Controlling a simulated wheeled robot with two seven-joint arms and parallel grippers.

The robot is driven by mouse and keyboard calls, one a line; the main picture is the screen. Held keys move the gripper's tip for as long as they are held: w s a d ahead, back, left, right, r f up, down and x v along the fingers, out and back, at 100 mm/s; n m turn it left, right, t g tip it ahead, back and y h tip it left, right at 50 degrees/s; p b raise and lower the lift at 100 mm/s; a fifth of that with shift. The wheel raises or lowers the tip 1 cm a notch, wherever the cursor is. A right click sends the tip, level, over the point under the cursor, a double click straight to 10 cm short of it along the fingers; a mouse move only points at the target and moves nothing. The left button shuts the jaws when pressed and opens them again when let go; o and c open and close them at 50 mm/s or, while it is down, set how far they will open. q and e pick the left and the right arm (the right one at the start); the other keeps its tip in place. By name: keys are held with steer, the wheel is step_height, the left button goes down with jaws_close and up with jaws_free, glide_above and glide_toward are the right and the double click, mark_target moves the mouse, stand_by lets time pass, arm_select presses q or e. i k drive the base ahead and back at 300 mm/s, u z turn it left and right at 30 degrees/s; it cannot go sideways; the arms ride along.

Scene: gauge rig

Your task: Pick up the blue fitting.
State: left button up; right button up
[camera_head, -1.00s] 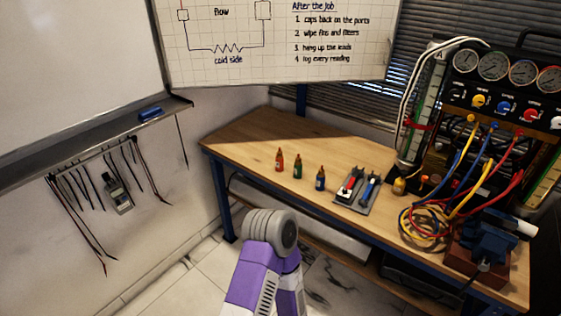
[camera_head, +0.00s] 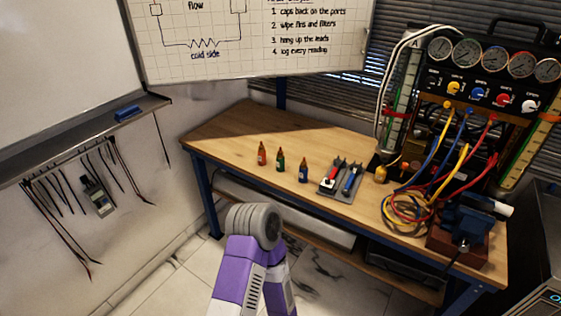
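No part is clearly recognisable as a blue fitting. Blue things on the bench are a small dark-blue bottle (camera_head: 303,170), a blue-handled tool (camera_head: 351,181) in a grey tray (camera_head: 341,197), and a blue hose (camera_head: 436,142) hanging from the gauge rig (camera_head: 478,92). Small brass-coloured pieces, one a yellowish fitting (camera_head: 381,174), stand between the tray and the rig. Neither of my grippers is in view. Only a purple arm link of mine with a grey joint shows at bottom centre, in front of the bench.
The wooden bench (camera_head: 228,129) has clear room at its left end. A red-capped bottle (camera_head: 262,155) and a green bottle (camera_head: 280,160) stand beside the blue one. Coiled hoses (camera_head: 405,213) and a blue vise (camera_head: 470,222) crowd the right end. A dark appliance (camera_head: 535,245) stands at right.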

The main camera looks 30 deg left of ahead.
mark_target(303, 169)
steer(key=u, duration=0.9)
steer(key=k, duration=1.15)
steer(key=u, duration=1.35)
steer(key=i, duration=0.65)
steer(key=z, duration=0.45)
steer(key=i, duration=1.8)
steer(key=z, duration=1.05)
